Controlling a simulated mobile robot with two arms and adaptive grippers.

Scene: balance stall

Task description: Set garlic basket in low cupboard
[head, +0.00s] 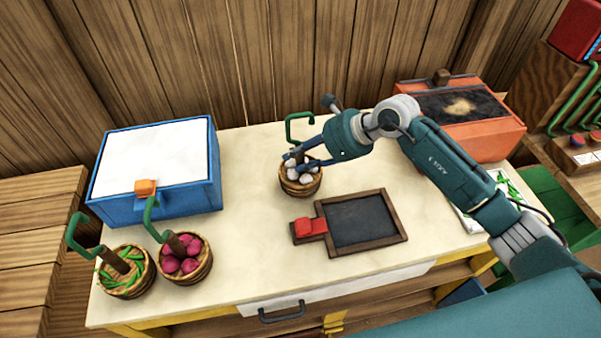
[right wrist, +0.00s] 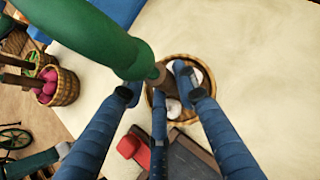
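The garlic basket (head: 301,187), a round woven basket with white bulbs, a brown post and a green hook, stands upright on the cream tabletop (head: 250,240). My right gripper (head: 292,160) reaches over it from the right. In the right wrist view its three blue fingers (right wrist: 158,88) are spread around the post above the garlic basket (right wrist: 183,113); I see no clear grip. The green hook (right wrist: 100,35) passes close to the camera. My left gripper is not in view. I cannot make out the low cupboard's inside; the tabletop hides most of what is below.
A basket of magenta bulbs (head: 200,266) and one of green pods (head: 122,286) stand front left. A blue box (head: 200,190) is behind them. A framed slate (head: 362,222) with a red block (head: 310,227) lies in front. An orange box (head: 490,140) is back right. A drawer handle (head: 282,313) shows below.

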